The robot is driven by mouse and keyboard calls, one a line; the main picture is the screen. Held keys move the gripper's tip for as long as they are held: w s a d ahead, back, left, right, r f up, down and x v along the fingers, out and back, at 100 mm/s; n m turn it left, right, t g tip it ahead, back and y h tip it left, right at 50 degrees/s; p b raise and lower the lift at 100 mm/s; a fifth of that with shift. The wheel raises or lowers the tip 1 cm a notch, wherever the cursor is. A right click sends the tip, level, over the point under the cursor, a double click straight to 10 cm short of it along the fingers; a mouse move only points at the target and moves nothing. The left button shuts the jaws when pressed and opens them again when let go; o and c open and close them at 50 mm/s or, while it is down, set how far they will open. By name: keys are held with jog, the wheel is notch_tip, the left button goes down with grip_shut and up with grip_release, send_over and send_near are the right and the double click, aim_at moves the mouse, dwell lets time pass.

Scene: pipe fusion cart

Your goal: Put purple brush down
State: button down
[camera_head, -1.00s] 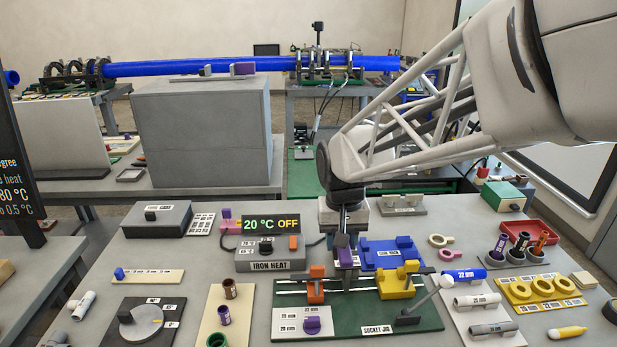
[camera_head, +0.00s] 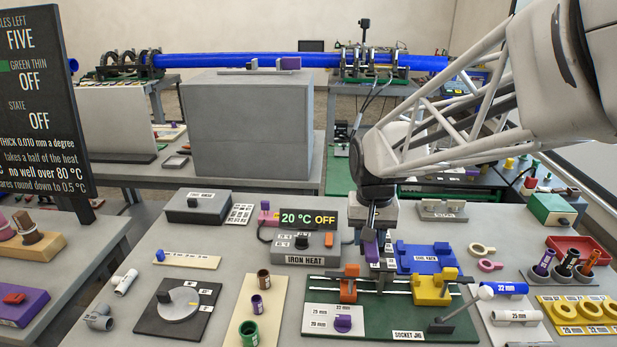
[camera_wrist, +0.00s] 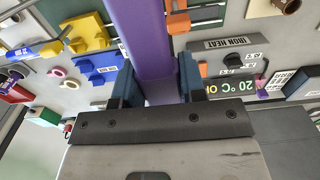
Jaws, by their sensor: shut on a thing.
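The purple brush (camera_head: 371,251) is held in my gripper (camera_head: 377,232), above the back of the green socket jig (camera_head: 400,319). In the wrist view the brush (camera_wrist: 138,32) is a long purple bar between the two dark blue fingers of my gripper (camera_wrist: 156,88), which are shut on it. Its far end runs out of the wrist picture, and bristles cannot be made out. In the head view, whether its lower end touches anything cannot be told.
The grey iron heat box (camera_head: 303,250) reads 20 °C OFF, left of my gripper. A blue block (camera_head: 425,258) and a yellow clamp (camera_head: 433,290) stand close on the right. A holder with purple, black and orange upright pieces (camera_head: 565,264) stands farther right.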

jog(key=w+a+f, duration=0.3)
jog(key=a, duration=0.8)
jog(key=w+a+f, duration=0.3)
jog(key=a, duration=0.8)
jog(key=w+a+f, duration=0.3)
jog(key=a, duration=0.8)
jog(key=shift+w+a, duration=0.15)
jog(key=shift+w, duration=0.1)
jog(key=shift+f, duration=0.1)
jog(key=shift+f, duration=3.1)
jog(key=shift+f, duration=0.1)
jog(key=shift+f, duration=1.75)
jog(key=shift+f, duration=0.15)
